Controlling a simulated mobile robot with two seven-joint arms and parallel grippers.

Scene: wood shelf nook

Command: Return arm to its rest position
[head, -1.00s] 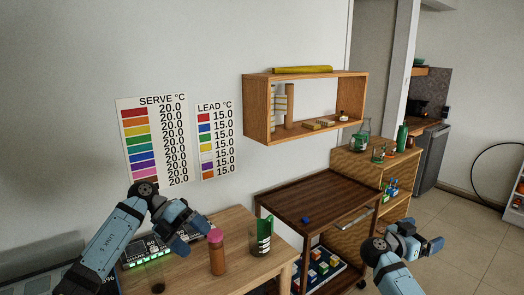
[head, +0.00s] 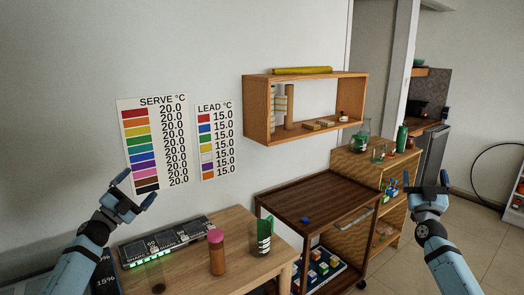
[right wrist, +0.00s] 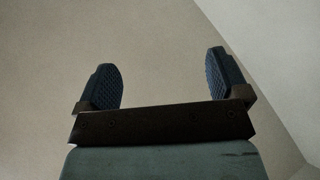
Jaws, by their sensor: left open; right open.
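My left gripper (head: 136,190) is raised at the left of the head view, in front of the wall chart. Its fingers are apart and nothing is between them. My right gripper (head: 430,180) is raised at the right, with its fingers pointing up, spread and empty. In the right wrist view its two dark ribbed fingers (right wrist: 164,80) stand wide apart with only plain wall or ceiling behind them. Neither gripper touches any object.
A wooden table (head: 190,272) holds a pink-topped brown bottle (head: 216,252), a green-and-clear cup (head: 261,238) and a dark lit device (head: 165,242). A dark cart (head: 300,205) stands beside it, below a wall shelf (head: 257,110).

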